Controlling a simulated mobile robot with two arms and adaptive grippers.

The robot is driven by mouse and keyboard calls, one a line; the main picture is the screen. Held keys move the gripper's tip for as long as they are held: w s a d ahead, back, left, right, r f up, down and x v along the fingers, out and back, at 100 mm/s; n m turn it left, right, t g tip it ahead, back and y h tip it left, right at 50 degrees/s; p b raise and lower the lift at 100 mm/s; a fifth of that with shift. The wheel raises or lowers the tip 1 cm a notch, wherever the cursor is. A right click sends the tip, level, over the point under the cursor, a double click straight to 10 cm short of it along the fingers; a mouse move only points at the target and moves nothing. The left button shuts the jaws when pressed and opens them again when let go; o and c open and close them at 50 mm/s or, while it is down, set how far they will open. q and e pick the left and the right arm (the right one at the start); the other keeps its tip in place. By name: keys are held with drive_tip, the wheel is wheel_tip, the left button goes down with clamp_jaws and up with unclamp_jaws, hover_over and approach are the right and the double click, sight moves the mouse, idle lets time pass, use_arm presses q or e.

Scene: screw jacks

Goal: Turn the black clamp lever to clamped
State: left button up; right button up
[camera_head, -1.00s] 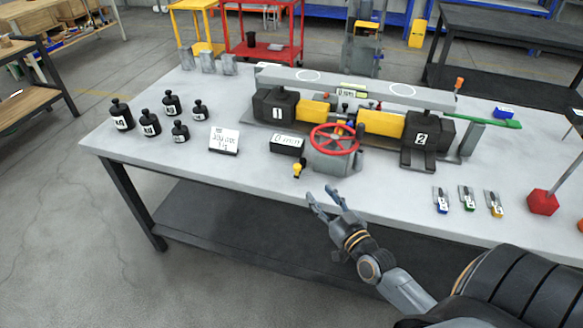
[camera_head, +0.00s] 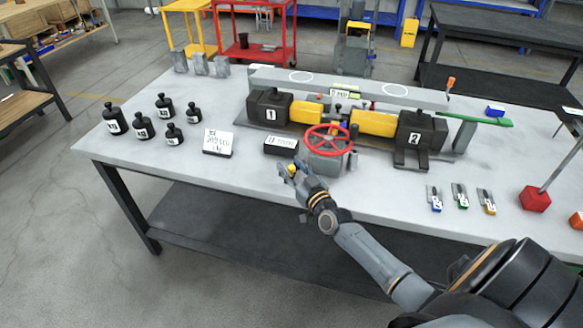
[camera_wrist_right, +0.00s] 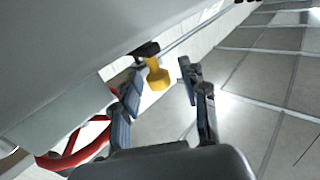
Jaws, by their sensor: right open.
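A small black lever part (camera_wrist_right: 147,49) with a yellow knob (camera_wrist_right: 157,75) shows at the front of the bench in the right wrist view. I take it to be the clamp lever; its setting cannot be read. My right gripper (camera_wrist_right: 163,80) is open, with one finger on each side of the yellow knob. Contact with either finger is not clear. In the head view the right gripper (camera_head: 289,173) is at the bench's front edge, mostly covering the lever, with a bit of yellow (camera_head: 292,169) between its fingers. My left gripper is not in view.
A red handwheel (camera_head: 328,140) stands close to the right of the gripper. A black display box (camera_head: 281,145) and a white card (camera_head: 218,142) lie behind and left. Jack blocks 1 (camera_head: 269,107) and 2 (camera_head: 421,131) stand farther back. Several black weights (camera_head: 143,124) stand at the left.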

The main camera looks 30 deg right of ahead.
drive_tip(key=shift+c, duration=0.2)
clamp_jaws()
drive_tip(key=shift+w+h+p, duration=0.1)
drive_tip(key=shift+h+p, duration=0.2)
drive_tip(key=shift+a+m, duration=0.15)
drive_tip(key=shift+m, duration=0.15)
drive_tip(key=shift+w+f+h+p, duration=0.1)
drive_tip(key=shift+h+p, duration=0.25)
drive_tip(key=shift+h, duration=0.05)
